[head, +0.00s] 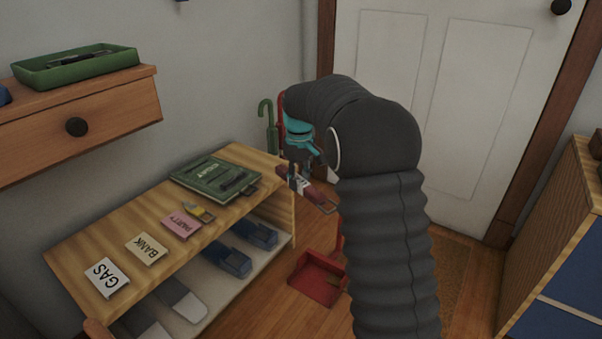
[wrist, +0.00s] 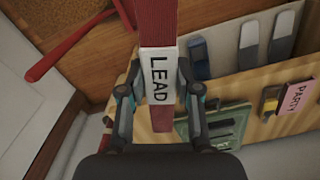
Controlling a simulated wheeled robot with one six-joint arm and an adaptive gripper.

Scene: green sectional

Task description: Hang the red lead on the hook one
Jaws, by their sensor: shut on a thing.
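My gripper (head: 302,178) is shut on the red lead (head: 318,194), held in the air beside the right end of the shoe bench. In the wrist view, the fingers of my gripper (wrist: 158,78) clasp the lead at a white tag reading LEAD (wrist: 158,76). Its dark red strap (wrist: 158,24) runs up out of the picture, and a short end shows below the tag. A metal clip shows at the lead's lower end in the head view.
The wooden bench (head: 120,225) carries a green book and GAS, BANK and PARTY cards, with shoes below. A drawer shelf (head: 110,105) with a green tray (head: 75,66) juts from the wall. A red dustpan (head: 318,278) lies on the floor. A white door (head: 470,110) stands behind.

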